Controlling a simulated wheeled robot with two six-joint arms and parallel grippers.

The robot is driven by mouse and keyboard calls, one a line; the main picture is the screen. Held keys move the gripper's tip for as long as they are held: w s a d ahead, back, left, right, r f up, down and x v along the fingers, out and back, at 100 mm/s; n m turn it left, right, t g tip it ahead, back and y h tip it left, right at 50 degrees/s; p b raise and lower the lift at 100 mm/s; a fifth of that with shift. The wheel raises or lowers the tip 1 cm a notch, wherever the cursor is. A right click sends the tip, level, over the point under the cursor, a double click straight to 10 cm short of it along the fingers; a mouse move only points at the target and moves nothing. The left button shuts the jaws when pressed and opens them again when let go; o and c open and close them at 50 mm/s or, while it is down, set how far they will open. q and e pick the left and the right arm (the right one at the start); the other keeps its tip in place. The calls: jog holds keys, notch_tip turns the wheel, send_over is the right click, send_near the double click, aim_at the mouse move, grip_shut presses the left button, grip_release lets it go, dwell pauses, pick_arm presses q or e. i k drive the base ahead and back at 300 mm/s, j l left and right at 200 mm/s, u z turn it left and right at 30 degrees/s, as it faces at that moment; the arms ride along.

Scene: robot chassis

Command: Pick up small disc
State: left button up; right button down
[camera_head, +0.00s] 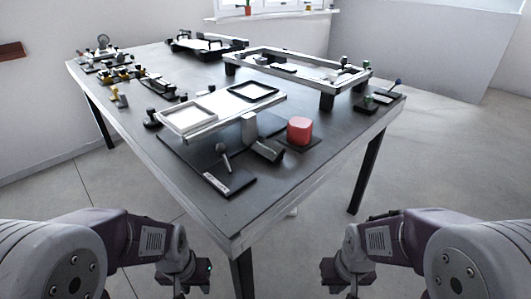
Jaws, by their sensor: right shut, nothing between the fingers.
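I cannot make out a small disc for certain among the parts on the dark table (255,200). A red rounded block (299,130) sits on a black base near the table's right side. My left gripper (196,276) is low in front of the table, left of its near corner, apart from everything. Its fingers are too small and dark to tell their opening. My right gripper (334,276) is low in front, right of the corner. It is shut and empty, touching nothing.
A raised stand carries a white tray (188,118) and a black-framed tray (276,91). A light rectangular frame (290,56) stands behind. A joystick-like part (224,157) is near the front. Small yellow and black parts (123,75) line the left edge. The near corner is bare.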

aim_at(149, 122)
jog(key=i, duration=0.1)
jog(key=j+z, duration=0.15)
jog(key=j, duration=0.25)
jog(key=k+j+z, duration=0.1)
jog(key=j, duration=0.25)
jog(key=k+j+z, duration=0.15)
jog(key=j, duration=0.2)
jog(key=j+z, duration=0.1)
jog(key=j, duration=0.3)
jog(key=k+j+z, duration=0.15)
jog(key=j, duration=0.2)
jog(key=i+j+z, duration=0.15)
jog(key=j+z, duration=0.2)
jog(key=j, duration=0.7)
jog(key=j+z, duration=0.35)
jog(key=j, duration=0.7)
